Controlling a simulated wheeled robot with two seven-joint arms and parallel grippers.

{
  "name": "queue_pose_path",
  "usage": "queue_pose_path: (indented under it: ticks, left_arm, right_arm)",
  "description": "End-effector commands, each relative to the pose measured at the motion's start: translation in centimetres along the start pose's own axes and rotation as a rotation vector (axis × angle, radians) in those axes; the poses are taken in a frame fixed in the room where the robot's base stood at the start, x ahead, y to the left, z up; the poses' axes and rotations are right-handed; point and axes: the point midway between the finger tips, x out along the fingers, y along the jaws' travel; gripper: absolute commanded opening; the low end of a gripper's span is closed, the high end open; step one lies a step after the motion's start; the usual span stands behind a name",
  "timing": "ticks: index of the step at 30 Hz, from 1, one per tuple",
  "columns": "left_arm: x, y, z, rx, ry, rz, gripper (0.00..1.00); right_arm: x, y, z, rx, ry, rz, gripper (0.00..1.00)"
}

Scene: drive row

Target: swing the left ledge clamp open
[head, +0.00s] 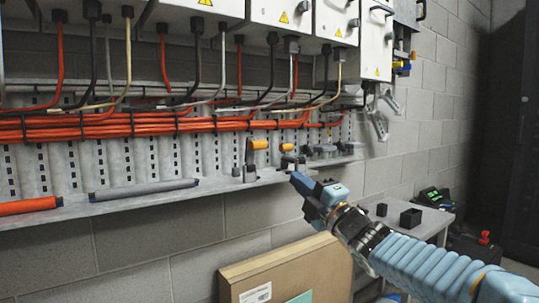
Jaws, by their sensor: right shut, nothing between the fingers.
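The left ledge clamp (250,158) stands on the grey ledge (215,190), with an upright metal arm and an orange-yellow grip at its top pointing right. A second, similar clamp (289,160) with an orange grip stands just to its right. My right gripper (296,178) comes in from the lower right. It is shut and empty, and its tip shows at the ledge's front edge, below the second clamp and right of the left clamp. I see no contact with either clamp. My left gripper is out of view.
A grey bar (145,190) and an orange bar (28,206) lie along the ledge to the left. Orange cables (150,125) run behind, under white electrical boxes (336,20). A cardboard box (285,270) stands below, and a small table (425,222) at right.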

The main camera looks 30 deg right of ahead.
Motion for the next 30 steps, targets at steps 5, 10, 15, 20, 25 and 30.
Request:
queue_pose_path:
  ticks: [5, 10, 15, 20, 25, 30]
  left_arm:
    - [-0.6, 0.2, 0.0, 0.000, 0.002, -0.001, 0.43]
    - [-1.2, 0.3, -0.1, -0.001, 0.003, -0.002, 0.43]
    - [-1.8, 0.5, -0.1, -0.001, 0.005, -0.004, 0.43]
    - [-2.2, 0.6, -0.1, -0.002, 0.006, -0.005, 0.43]
    - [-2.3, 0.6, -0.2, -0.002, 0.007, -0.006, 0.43]
    - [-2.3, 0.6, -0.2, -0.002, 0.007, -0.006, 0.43]
  right_arm:
    - [3.2, 0.2, -0.1, 0.001, 0.002, 0.000, 0.00]
    - [7.0, 0.2, -0.1, 0.003, 0.002, 0.000, 0.00]
    - [10.3, 0.2, -0.1, 0.003, 0.002, 0.001, 0.00]
    - [12.3, 0.2, -0.1, 0.002, 0.001, 0.001, 0.00]
    - [13.1, 0.1, -0.2, 0.001, 0.001, 0.001, 0.00]
    - [13.2, 0.1, -0.2, 0.000, 0.001, 0.001, 0.00]
